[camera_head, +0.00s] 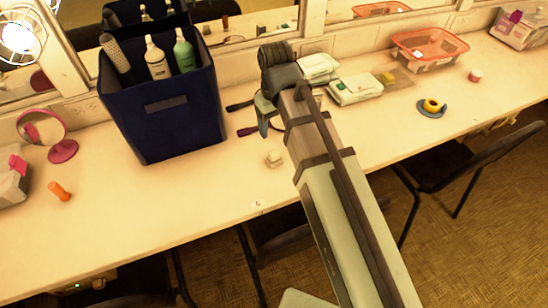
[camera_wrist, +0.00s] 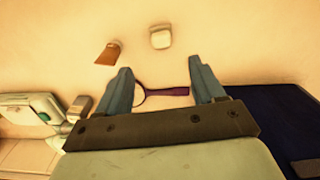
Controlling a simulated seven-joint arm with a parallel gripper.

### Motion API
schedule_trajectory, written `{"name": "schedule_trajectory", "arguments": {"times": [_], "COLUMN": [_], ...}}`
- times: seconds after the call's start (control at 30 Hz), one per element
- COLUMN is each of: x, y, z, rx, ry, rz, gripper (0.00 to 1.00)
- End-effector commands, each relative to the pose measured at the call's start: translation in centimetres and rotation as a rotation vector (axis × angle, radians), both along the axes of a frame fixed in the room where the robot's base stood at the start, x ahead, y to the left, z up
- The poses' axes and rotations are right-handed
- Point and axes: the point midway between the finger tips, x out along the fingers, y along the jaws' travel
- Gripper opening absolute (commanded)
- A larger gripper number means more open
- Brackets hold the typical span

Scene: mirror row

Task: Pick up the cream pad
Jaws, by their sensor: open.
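The cream pad (camera_head: 273,158) is a small pale block lying on the counter, towards its front edge. It also shows in the wrist view (camera_wrist: 160,37), at the top centre, beyond my fingertips. My gripper (camera_head: 264,118) is above the counter, further back than the pad and apart from it. In the wrist view my gripper (camera_wrist: 160,66) has its two blue-grey fingers spread with nothing held between them. A purple-handled ring-shaped item (camera_wrist: 165,92) lies on the counter below the fingers.
A dark blue bin (camera_head: 165,115) with bottles stands left of my gripper. White packets (camera_head: 355,89) lie to the right. An orange-brown item (camera_wrist: 108,53) lies near the pad. A pink mirror (camera_head: 62,150) and orange cylinder (camera_head: 59,191) are far left. The counter left of the pad is clear.

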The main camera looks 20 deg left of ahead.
Motion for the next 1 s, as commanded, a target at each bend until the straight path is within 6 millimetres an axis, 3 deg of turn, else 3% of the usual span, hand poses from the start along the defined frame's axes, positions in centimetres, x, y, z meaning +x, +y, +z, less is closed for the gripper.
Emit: {"name": "schedule_trajectory", "arguments": {"times": [0.5,1.0], "x": [0.0,0.1], "y": [0.0,0.2], "z": [-6.5,-8.8], "rx": [0.000,0.000], "ry": [0.000,0.000], "rz": [-0.002,-0.001], "gripper": [0.68,0.68]}}
